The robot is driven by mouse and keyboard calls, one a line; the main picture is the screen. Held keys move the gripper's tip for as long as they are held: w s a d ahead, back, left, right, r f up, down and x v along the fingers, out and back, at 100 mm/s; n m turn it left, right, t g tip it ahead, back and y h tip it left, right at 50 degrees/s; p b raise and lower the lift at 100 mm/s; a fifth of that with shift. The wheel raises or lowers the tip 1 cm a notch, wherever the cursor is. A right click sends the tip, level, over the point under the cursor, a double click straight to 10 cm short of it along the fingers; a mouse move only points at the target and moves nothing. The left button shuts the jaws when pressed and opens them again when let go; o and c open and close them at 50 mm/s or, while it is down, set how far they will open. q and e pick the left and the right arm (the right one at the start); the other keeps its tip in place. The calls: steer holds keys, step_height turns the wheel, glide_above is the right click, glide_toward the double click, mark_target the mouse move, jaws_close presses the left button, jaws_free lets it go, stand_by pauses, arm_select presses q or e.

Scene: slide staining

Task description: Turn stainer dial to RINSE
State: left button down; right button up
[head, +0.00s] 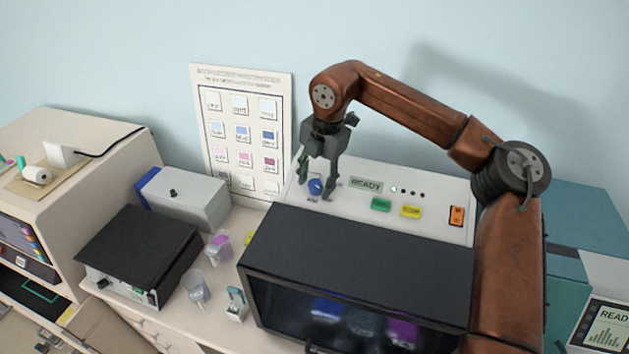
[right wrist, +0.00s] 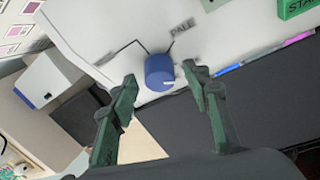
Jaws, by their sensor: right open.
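The stainer (head: 360,240) is a white and black machine with a sloped top panel. Its blue dial (head: 315,187) sits at the panel's left end and also shows in the right wrist view (right wrist: 160,72), with a pale pointer mark on its side. A label reading PALE lies beside it there; I cannot read a RINSE label. My right gripper (head: 316,182) is open over the dial. In the right wrist view its two green fingers (right wrist: 160,92) stand on either side of the dial, apart from it. My left gripper is not in view.
The panel has a READY display (head: 366,185), a green button (head: 381,204), a yellow button (head: 411,211) and an orange switch (head: 456,215). A black-topped box (head: 140,248), a grey box (head: 185,197) and a beaker (head: 196,288) stand left. A colour chart (head: 241,130) leans on the wall.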

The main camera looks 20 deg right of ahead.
steer(key=shift+c, duration=0.7)
steer(key=c, duration=1)
